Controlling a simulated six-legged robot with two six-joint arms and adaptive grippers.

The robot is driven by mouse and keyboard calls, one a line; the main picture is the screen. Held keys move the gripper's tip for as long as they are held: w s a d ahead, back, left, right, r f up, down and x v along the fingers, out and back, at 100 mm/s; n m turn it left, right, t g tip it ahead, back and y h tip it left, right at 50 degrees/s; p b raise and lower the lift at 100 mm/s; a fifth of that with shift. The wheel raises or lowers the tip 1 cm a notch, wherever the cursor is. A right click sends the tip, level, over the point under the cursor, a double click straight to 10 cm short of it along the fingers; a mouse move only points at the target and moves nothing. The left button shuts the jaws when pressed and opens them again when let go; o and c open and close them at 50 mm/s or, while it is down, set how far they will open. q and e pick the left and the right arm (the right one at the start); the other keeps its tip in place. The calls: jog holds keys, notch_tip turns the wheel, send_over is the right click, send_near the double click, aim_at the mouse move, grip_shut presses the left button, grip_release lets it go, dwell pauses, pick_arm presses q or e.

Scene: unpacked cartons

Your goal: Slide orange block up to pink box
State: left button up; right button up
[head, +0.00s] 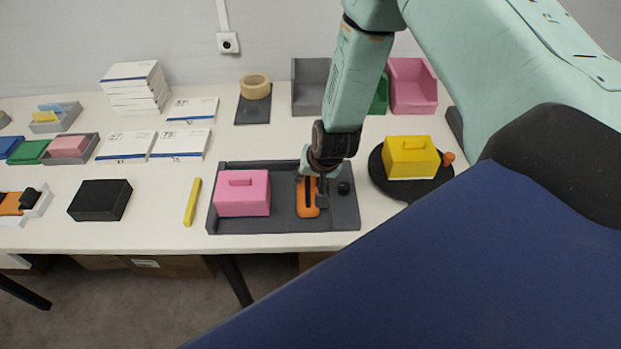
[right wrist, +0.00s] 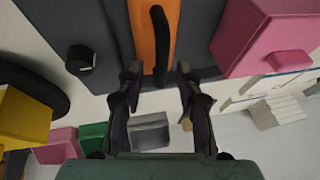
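The orange block (head: 307,203) stands in the dark grey tray (head: 283,223), right of the pink box (head: 242,193), with a gap of bare tray between them. In the right wrist view the orange block (right wrist: 142,35) carries an upright black handle (right wrist: 160,45), and the pink box (right wrist: 258,40) is at the right. My right gripper (head: 318,178) is over the orange block and partly hides it. In the right wrist view its fingers (right wrist: 158,74) are apart on either side of the handle, with gaps showing. My left gripper is out of view.
A black knob (head: 344,187) stands in the tray right of the block. A yellow box (head: 411,157) sits on a black round plate (head: 386,183) farther right. A yellow bar (head: 192,202) and a black box (head: 100,200) lie left of the tray.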

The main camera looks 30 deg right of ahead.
jog(key=shift+a+r, duration=0.1)
jog(key=shift+a, duration=0.05)
jog(key=shift+c, duration=0.6)
grip_shut()
